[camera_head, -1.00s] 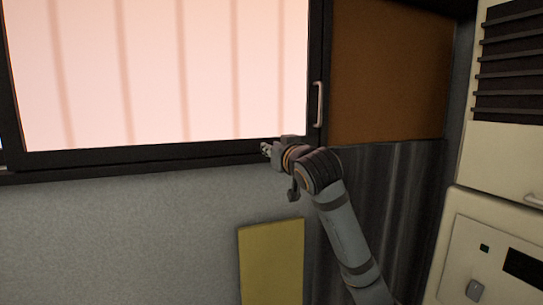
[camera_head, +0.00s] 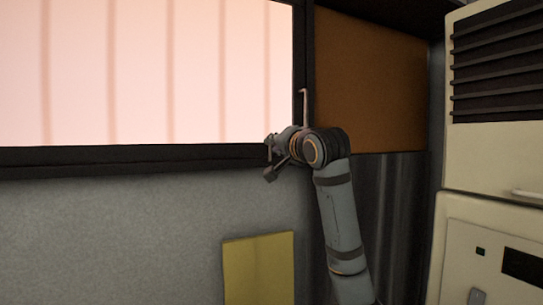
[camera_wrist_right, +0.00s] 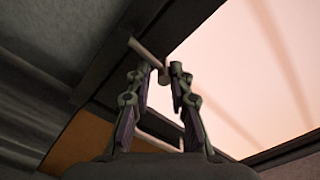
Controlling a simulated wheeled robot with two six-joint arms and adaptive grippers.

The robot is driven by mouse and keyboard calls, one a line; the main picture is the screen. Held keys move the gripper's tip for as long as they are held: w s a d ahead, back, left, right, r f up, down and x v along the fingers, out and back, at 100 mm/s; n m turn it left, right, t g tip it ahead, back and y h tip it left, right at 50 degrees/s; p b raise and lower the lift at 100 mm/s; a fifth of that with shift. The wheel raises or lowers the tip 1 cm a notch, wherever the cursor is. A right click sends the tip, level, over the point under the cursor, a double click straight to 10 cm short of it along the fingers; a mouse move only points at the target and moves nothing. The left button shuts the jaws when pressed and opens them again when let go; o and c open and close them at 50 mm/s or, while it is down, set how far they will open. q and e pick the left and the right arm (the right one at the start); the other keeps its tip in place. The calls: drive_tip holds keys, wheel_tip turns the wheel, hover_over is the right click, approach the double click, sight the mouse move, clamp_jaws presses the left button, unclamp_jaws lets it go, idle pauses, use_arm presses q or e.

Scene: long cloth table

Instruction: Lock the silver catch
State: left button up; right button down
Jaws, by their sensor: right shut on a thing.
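The silver catch (camera_wrist_right: 146,51) is a short pale bar on the dark window frame in the right wrist view. Its near end lies between the fingertips of my right gripper (camera_wrist_right: 159,72), which is shut on it. In the head view my right gripper (camera_head: 269,157) is at the lower right corner of the window frame. My left gripper is not in view.
The bright window (camera_head: 150,75) sits in a dark frame (camera_head: 130,160). A pale handle (camera_head: 304,105) stands just above my right wrist. A brown panel (camera_head: 370,85) is to the right, a cream cabinet (camera_head: 490,160) farther right. A yellow board (camera_head: 258,270) is below.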

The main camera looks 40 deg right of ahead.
drive_tip(key=shift+d+f+m+b, duration=0.2)
drive_tip(key=shift+d+m+b, duration=0.1)
drive_tip(key=shift+m+b, duration=0.45)
drive_tip(key=c, duration=1.3)
unclamp_jaws()
drive_tip(key=shift+a+r, duration=0.1)
drive_tip(key=shift+o, duration=0.2)
drive_tip(key=v, duration=1.2)
